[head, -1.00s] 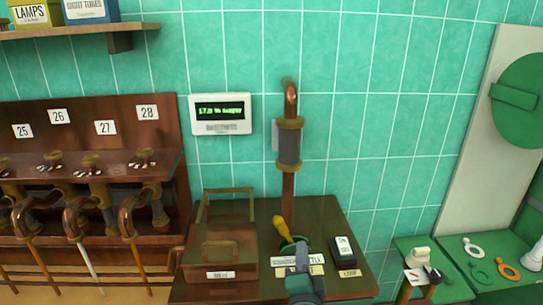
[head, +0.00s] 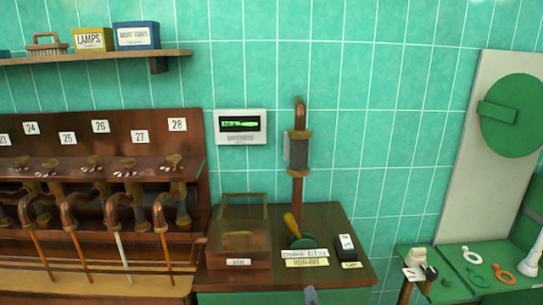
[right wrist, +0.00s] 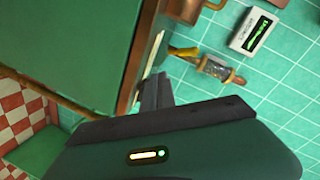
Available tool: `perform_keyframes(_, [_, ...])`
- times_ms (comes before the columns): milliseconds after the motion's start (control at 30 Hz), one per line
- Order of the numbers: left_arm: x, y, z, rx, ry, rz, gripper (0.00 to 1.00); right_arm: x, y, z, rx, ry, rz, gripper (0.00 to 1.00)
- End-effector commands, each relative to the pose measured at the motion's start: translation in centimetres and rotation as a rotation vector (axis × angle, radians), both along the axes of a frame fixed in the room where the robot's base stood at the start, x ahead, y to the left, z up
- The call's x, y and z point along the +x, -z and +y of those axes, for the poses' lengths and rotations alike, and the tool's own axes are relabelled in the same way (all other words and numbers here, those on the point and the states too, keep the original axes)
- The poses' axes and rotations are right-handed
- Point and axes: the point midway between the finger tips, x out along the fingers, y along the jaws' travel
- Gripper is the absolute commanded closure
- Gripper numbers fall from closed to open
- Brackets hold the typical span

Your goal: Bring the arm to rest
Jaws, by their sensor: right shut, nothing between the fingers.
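My right gripper (head: 311,296) shows only as a small grey tip at the bottom edge of the head view, in front of the wooden counter (head: 340,283). In the right wrist view its dark fingers (right wrist: 155,91) are together with nothing between them. They point toward the counter's edge (right wrist: 146,62), beside a large green panel (right wrist: 65,45); I cannot tell the exact gap. The rest of my right arm is hidden below the head view. My left gripper is in neither view.
The counter carries a lidded copper box (head: 239,246), a yellow-handled lever (head: 292,227), labels (head: 305,254) and a black switch (head: 345,245). A copper pipe (head: 299,190) rises behind.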

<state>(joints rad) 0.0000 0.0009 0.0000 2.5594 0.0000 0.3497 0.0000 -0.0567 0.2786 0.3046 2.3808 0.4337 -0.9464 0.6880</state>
Motion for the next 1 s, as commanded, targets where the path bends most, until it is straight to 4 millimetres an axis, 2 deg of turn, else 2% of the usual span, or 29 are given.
perform_keyframes(167, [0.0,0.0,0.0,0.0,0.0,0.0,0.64,-2.1,3.7,-0.9,-0.177,-0.106,0.193,1.0])
perform_keyframes(267, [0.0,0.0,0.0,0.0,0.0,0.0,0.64,-4.2,6.4,-1.9,-0.293,-0.187,0.331,1.0])
perform_keyframes(367, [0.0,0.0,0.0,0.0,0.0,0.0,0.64,-7.1,9.1,-3.4,-0.417,-0.283,0.487,1.0])
perform_keyframes(500, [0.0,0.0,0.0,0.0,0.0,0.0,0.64,-12.9,12.5,-6.1,-0.579,-0.445,0.722,1.0])
perform_keyframes(600, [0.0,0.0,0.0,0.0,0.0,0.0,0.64,-17.4,14.0,-8.0,-0.666,-0.564,0.876,1.0])
perform_keyframes(733, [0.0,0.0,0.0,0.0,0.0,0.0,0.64,-23.0,15.1,-10.4,-0.742,-0.711,1.055,1.0])
perform_keyframes(767, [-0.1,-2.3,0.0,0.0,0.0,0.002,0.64,-22.8,12.7,-10.3,-0.743,-0.711,1.05,1.0])
perform_keyframes(800, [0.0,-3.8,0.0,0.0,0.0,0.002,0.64,-22.7,11.2,-10.2,-0.741,-0.709,1.049,1.0])
perform_keyframes(1000, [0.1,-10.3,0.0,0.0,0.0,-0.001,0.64,-22.6,4.8,-10.1,-0.738,-0.706,1.046,1.0])
